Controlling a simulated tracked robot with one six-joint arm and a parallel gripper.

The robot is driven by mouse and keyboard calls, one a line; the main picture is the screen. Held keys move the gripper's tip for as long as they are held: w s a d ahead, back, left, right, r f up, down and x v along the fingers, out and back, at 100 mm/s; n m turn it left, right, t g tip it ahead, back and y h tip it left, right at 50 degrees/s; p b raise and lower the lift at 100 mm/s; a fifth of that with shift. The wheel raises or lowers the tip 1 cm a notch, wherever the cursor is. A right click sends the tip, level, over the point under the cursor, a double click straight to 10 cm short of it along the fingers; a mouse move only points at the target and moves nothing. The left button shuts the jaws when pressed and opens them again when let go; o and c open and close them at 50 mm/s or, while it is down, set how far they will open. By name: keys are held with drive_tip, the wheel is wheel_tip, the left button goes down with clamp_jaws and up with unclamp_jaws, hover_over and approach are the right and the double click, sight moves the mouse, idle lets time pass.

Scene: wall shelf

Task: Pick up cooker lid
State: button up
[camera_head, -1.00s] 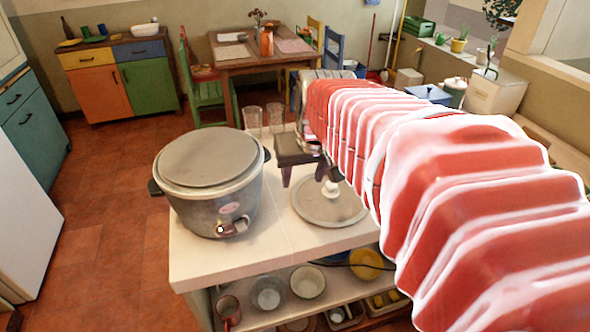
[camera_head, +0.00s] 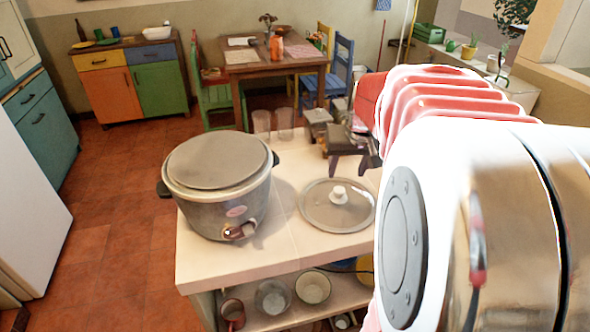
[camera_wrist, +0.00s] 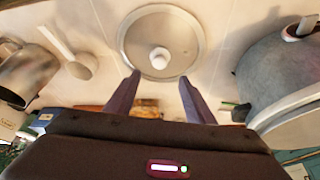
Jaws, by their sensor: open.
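The cooker lid (camera_head: 337,205) is a round, flat grey disc with a white knob. It lies on the white counter, right of the cooker. In the wrist view the lid (camera_wrist: 135,40) shows at the top, its knob centred ahead of my fingers. My gripper (camera_head: 350,172) is open above the counter, just behind the lid in the head view. In the wrist view its two dark fingers (camera_wrist: 158,85) are spread wide with nothing between them. The grey cooker (camera_head: 222,205) stands on the counter's left part with a flat disc covering its top.
Two clear glasses (camera_head: 273,124) stand at the counter's back edge. Bowls and a red mug (camera_head: 232,312) sit on the shelf below. In the wrist view a pale spoon (camera_wrist: 75,58) and a metal pot (camera_wrist: 25,72) lie left of the lid. Counter space in front of the lid is clear.

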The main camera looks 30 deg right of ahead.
hover_over(340, 191)
drive_tip(key=s+a, duration=0.1)
drive_tip(key=s, duration=0.1)
wheel_tip(340, 191, down, 6)
drive_tip(key=shift+a+f, duration=0.1)
drive_tip(key=shift+f, duration=0.05)
drive_tip(key=shift+x, duration=2.55)
drive_tip(key=shift+c, duration=0.5)
clamp_jaws()
